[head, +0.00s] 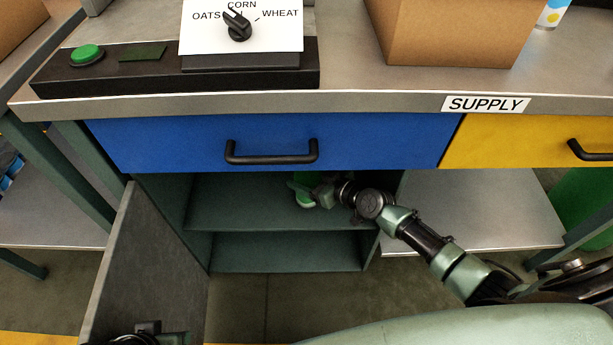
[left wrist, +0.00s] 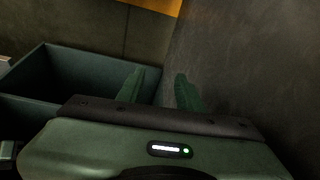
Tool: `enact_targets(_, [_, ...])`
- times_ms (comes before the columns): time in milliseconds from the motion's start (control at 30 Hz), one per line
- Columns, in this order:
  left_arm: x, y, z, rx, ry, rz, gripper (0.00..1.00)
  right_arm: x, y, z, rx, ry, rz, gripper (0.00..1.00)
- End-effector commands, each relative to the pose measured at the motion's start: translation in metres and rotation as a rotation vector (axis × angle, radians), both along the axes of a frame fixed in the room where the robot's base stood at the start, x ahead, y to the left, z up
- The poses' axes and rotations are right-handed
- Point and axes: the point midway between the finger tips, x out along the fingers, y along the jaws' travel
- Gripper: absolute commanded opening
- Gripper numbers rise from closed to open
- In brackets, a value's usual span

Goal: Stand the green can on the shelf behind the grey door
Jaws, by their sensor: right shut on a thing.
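The grey door (head: 150,265) hangs open at the left of the dark green cabinet, under the blue drawer. The cabinet's upper shelf (head: 250,215) shows through the opening. My right gripper (head: 313,194) reaches into the cabinet above this shelf and is shut on the green can (head: 303,197). The can is partly hidden by the gripper and the drawer; I cannot tell whether it touches the shelf. My left gripper, low by the door in the head view, shows in the left wrist view (left wrist: 158,90) with fingers apart, close to the door (left wrist: 250,60).
Above the cabinet is the blue drawer (head: 265,142), with the yellow drawer (head: 540,142) to its right. The counter bears a selector panel (head: 240,30), a green button (head: 87,54) and a cardboard box (head: 450,35). My right arm crosses the cabinet's right side.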

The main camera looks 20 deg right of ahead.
Motion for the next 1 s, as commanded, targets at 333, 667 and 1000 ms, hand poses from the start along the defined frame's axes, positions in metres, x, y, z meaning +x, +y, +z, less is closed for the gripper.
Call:
enact_targets(333, [0.008,-0.002,0.000,-0.006,-0.034,-0.002,0.36,0.000,0.000,-0.001,0.000,-0.001,0.000,0.05])
enact_targets(667, [0.013,-0.004,0.002,-0.011,-0.060,-0.005,0.36,0.000,0.000,-0.002,0.000,0.000,0.000,0.96])
enact_targets(1000, [0.006,-0.002,0.002,-0.006,-0.021,-0.003,0.36,0.000,0.000,0.001,0.000,0.000,0.000,0.96])
